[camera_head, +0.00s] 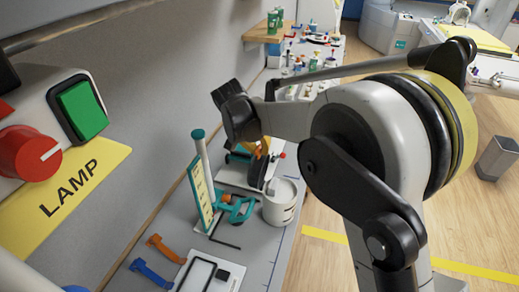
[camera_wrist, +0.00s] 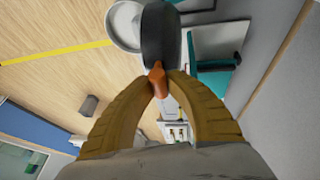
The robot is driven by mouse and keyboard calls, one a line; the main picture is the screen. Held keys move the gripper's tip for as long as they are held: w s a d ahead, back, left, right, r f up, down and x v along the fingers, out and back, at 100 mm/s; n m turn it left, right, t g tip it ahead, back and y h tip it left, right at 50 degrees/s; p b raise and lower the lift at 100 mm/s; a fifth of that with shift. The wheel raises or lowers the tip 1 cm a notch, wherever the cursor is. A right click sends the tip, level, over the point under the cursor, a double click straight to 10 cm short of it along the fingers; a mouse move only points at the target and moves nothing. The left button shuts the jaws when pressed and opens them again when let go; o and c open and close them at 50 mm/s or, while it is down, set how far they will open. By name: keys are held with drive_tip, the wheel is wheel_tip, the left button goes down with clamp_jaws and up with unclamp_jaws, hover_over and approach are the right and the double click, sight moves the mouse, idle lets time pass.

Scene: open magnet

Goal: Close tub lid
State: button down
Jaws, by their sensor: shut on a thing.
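The white tub (camera_head: 280,208) stands on the grey bench, near its right edge. Its round rim also shows in the wrist view (camera_wrist: 112,28), partly behind a dark disc. This dark disc, which looks like the lid (camera_head: 256,174), is tilted up on edge beside the tub; it also shows in the wrist view (camera_wrist: 160,38). My gripper (camera_wrist: 158,84) has its tan fingers shut on the orange knob (camera_wrist: 156,78) of the lid. In the head view my gripper (camera_head: 263,150) is small and partly hidden by my arm. Whether the lid touches the tub is unclear.
A teal fixture (camera_head: 236,207) and an upright yellow-and-teal panel (camera_head: 201,195) stand left of the tub. Orange (camera_head: 165,248) and blue (camera_head: 150,273) handles lie nearer. The wall lies close on the left; open wooden floor (camera_head: 320,225) lies right of the bench.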

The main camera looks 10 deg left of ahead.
drive_tip(key=shift+s+d+y, duration=0.1)
drive_tip(key=shift+d+y, duration=0.3)
drive_tip(key=shift+d, duration=0.3)
drive_tip(key=s+d+f+m+t+y+b, duration=0.1)
drive_tip(key=d+f+y+b, duration=0.5)
drive_tip(key=b, duration=0.4)
drive_tip(key=s+d+f+m+t+y+b, duration=0.1)
drive_tip(key=d+f+m+t+y+b, duration=0.1)
drive_tip(key=d+f+y+b, duration=0.5)
drive_tip(key=shift+s+d+f+m+t+y+b, duration=0.3)
drive_tip(key=shift+d+b, duration=0.8)
drive_tip(key=shift+b, duration=1.2)
drive_tip(key=c, duration=1.4)
unclamp_jaws()
drive_tip(key=shift+o, duration=0.2)
